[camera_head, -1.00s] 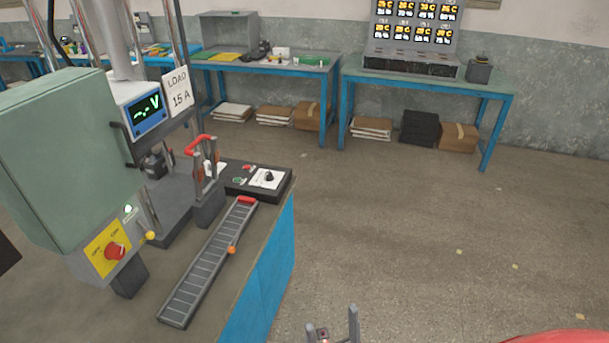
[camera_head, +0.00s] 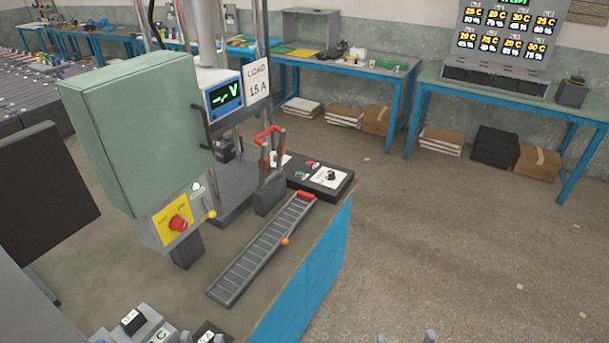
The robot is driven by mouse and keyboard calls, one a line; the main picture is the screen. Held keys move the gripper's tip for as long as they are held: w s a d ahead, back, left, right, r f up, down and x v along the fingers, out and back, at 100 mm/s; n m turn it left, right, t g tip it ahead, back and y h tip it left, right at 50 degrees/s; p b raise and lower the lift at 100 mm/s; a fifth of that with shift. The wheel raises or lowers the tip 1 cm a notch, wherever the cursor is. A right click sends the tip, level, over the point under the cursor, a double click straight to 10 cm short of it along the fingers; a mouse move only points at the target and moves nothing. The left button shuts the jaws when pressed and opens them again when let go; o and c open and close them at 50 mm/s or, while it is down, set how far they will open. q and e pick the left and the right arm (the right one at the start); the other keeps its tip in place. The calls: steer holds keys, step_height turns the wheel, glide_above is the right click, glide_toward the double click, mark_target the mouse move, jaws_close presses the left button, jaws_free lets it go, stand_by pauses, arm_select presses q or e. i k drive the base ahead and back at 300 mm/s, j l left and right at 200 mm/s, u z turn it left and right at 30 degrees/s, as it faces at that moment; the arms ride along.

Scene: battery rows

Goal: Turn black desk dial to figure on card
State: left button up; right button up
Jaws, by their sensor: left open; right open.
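The black desk dial (camera_head: 331,175) sits on a white scale plate on a dark control box (camera_head: 345,190) at the desk's far end. Its pointer and scale are too small to read. The card (camera_head: 257,80) reads "LOAD 15 A" and hangs beside the blue-framed meter (camera_head: 224,95), which shows dashes and "V".
A green cabinet (camera_head: 140,130) with a red knob (camera_head: 178,223) stands left. A red handle (camera_head: 267,134) rises left of the control box. A slotted rail (camera_head: 262,250) with an orange ball (camera_head: 285,241) lies along the desk.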

mark_target(330, 175)
steer(key=i+l+u, duration=0.1)
steer(key=u, duration=0.65)
steer(key=i+l+u, duration=0.15)
steer(key=l+u, duration=0.3)
steer(key=l, duration=0.25)
steer(key=l+u, duration=0.5)
steer(key=l, duration=0.2)
steer(key=l+u, duration=0.1)
steer(key=l, duration=1.9)
steer(key=k+l+u, duration=0.15)
steer(key=l, duration=0.85)
